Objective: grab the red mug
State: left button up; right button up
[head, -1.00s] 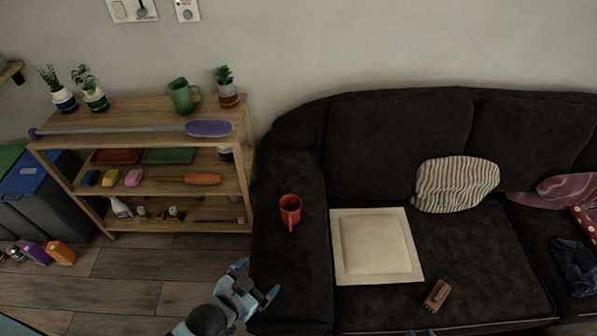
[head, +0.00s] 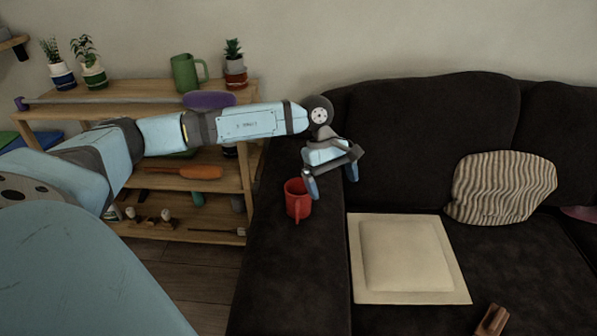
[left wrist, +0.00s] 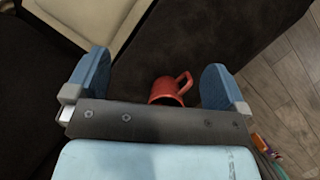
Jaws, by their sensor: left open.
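The red mug (head: 297,199) stands upright on the dark sofa's left armrest (head: 283,265), its handle toward the camera in the head view. My left gripper (head: 332,188) is open and empty, pointing down just behind and to the right of the mug. In the left wrist view the red mug (left wrist: 168,91) shows between the two blue fingers (left wrist: 154,84), nearer the right one, with its lower part hidden by the gripper body. The fingers do not visibly hold it. My right gripper is not in view.
A cream square board (head: 462,275) lies on the seat beside the armrest. A striped pillow (head: 503,187) and a brown object (head: 491,320) are farther right. A wooden shelf (head: 232,179) with plants and a green mug (head: 186,73) stands behind my left arm.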

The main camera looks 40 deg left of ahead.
pick_arm(q)
jog(key=w+a+m+y+b, duration=0.15)
jog(key=a+y, duration=0.25)
jog(key=a, duration=0.7)
jog(key=b, duration=0.3)
send_near(299, 193)
jog(key=shift+y, duration=0.3)
jog(key=s+d, duration=0.1)
jog(key=s+d+f, duration=0.1)
jog(key=s+d, duration=0.1)
jog(key=shift+s+d, duration=0.1)
jog(key=shift+d, duration=0.05)
notch_tip(299, 193, down, 5)
jog(key=b, duration=0.3)
jog(key=shift+f, duration=0.2)
jog(key=shift+r, duration=0.1)
jog(key=c, duration=1)
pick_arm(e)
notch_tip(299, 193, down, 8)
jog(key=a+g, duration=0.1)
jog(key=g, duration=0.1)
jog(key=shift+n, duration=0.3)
